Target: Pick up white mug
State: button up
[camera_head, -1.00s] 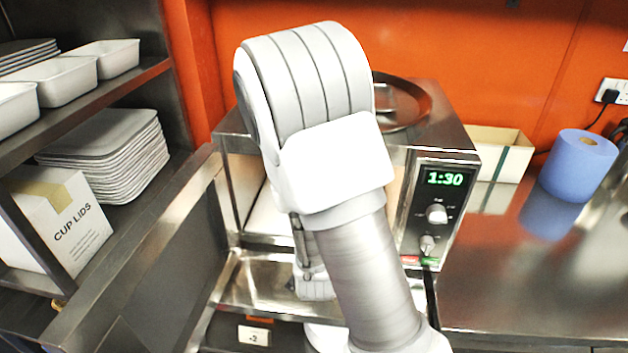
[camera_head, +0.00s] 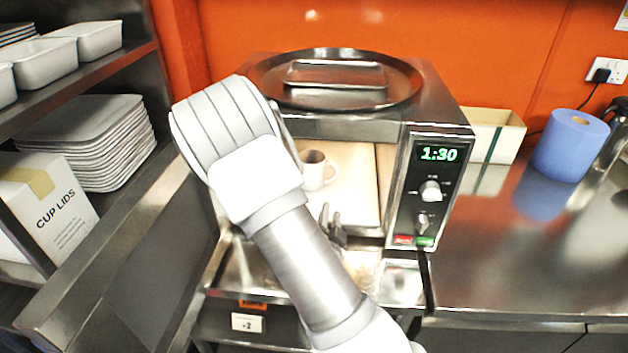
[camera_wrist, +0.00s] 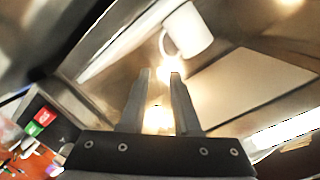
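The white mug (camera_head: 314,170) stands inside the open microwave (camera_head: 389,187), in the left part of its lit cavity, with its handle to the right. In the wrist view the mug (camera_wrist: 188,30) is at the top, beyond the fingertips and tilted in the picture. My gripper (camera_head: 332,216) is in front of the microwave opening, below the mug and apart from it. In the wrist view my gripper (camera_wrist: 161,74) has its two fingers apart with nothing between them. My arm covers the left part of the opening.
The microwave door (camera_head: 172,225) hangs open at the left. A round tray (camera_head: 270,88) lies on top. Shelves with stacked trays (camera_head: 90,140) and a cup lids box (camera_head: 50,205) are at left. A blue roll (camera_head: 570,148) stands on the right counter, which has clear room.

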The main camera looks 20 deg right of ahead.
jog(key=shift+b+x, duration=1.3)
jog(key=shift+b, duration=1.45)
send_near(335, 176)
jog(key=shift+w+d+f, duration=0.25)
jog(key=shift+w, duration=0.25)
jog(key=shift+w+d+f, duration=0.2)
jog(key=shift+w+d, duration=0.1)
jog(key=shift+w, duration=0.2)
jog(key=shift+p+x, duration=0.45)
jog(key=shift+x, duration=2.6)
jog(key=shift+a, duration=0.15)
grip_shut()
jog(key=shift+r, duration=0.1)
jog(key=shift+r, duration=0.15)
